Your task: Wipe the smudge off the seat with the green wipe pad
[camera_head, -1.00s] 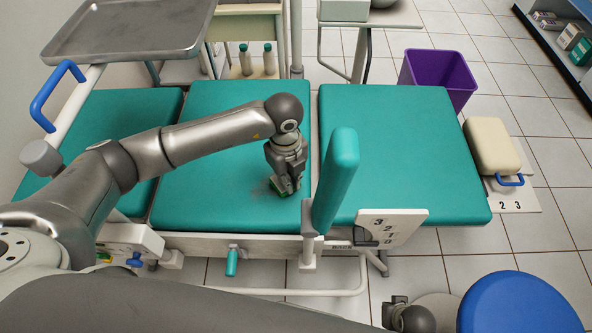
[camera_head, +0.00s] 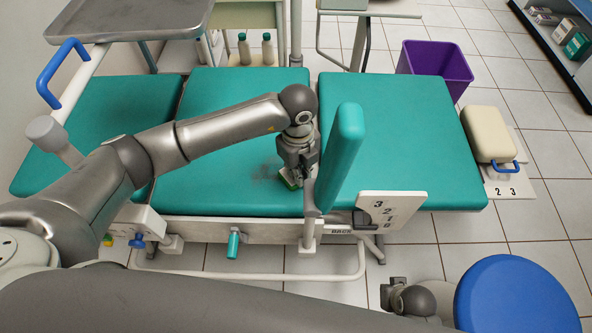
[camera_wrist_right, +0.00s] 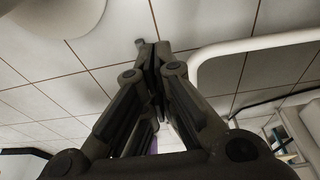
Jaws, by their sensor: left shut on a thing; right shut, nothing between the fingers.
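The green wipe pad (camera_head: 290,180) is in my left gripper (camera_head: 297,172), which is shut on it and points down at the seat. The pad is at the right end of the teal middle seat section (camera_head: 215,180), close to the upright teal armrest. It looks to be on the surface, but contact is hard to tell. A grey smudge (camera_head: 264,172) shows on the seat just left of the pad. My right gripper (camera_head: 388,297) is low over the floor by the blue stool; the right wrist view shows its fingers (camera_wrist_right: 152,48) shut and empty.
The teal armrest (camera_head: 342,150) stands right beside my left gripper. A metal tray (camera_head: 125,20) overhangs the back left. A white number plate (camera_head: 390,212) is at the front edge. A blue stool (camera_head: 520,295) and a purple bin (camera_head: 434,68) stand on the floor.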

